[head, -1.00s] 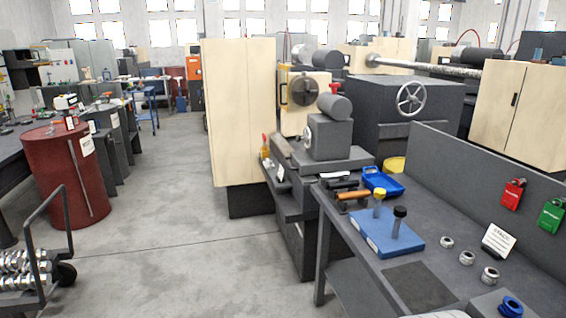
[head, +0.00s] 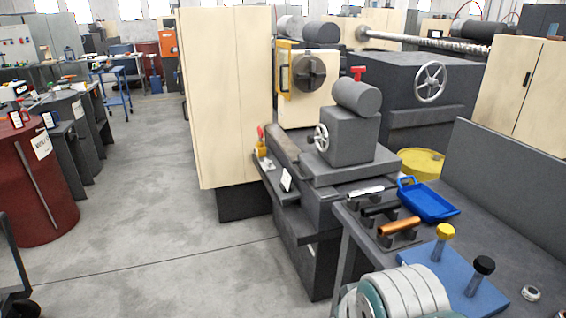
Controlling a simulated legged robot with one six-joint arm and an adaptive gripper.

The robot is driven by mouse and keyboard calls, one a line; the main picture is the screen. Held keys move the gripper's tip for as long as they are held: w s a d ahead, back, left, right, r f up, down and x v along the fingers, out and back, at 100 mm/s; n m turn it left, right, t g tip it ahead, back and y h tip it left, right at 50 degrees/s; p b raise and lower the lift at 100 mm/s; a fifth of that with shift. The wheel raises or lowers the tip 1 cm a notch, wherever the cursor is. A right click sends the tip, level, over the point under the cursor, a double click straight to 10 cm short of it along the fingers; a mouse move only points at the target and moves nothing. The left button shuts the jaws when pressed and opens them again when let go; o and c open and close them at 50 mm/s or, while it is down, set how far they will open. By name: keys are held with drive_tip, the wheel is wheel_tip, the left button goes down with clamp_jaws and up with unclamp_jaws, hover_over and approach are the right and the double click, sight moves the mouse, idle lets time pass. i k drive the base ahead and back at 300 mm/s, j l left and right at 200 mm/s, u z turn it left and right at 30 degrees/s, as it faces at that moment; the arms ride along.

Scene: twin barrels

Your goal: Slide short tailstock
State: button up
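The tailstock (head: 350,137) is a dark grey block with a grey cylinder (head: 358,97) lying across its top, in the middle of the head view. It sits on a grey base on the near lathe bed (head: 290,155). A small handwheel (head: 321,138) is on its left side. A red T-shaped handle (head: 357,72) shows just behind the cylinder. A round chuck (head: 308,72) faces out from the cream headstock beyond, with a gap between it and the tailstock. Part of my arm shows at the bottom edge; my gripper's fingers are not in view.
A bench at right holds a blue tray (head: 428,202), an orange-handled tool (head: 399,227) and a blue plate (head: 455,276) with yellow- and black-topped pegs. A tall cream cabinet (head: 226,100) stands left of the lathe. Open floor (head: 150,220) lies left, beside a red barrel (head: 38,190).

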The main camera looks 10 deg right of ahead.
sight(354, 152)
drive_tip(key=i+j, duration=0.2)
drive_tip(key=i, duration=0.55)
drive_tip(key=i+j, duration=0.15)
drive_tip(key=i, duration=0.55)
drive_tip(key=i+j+u, duration=0.1)
drive_tip(key=i, duration=0.65)
drive_tip(key=j, duration=0.1)
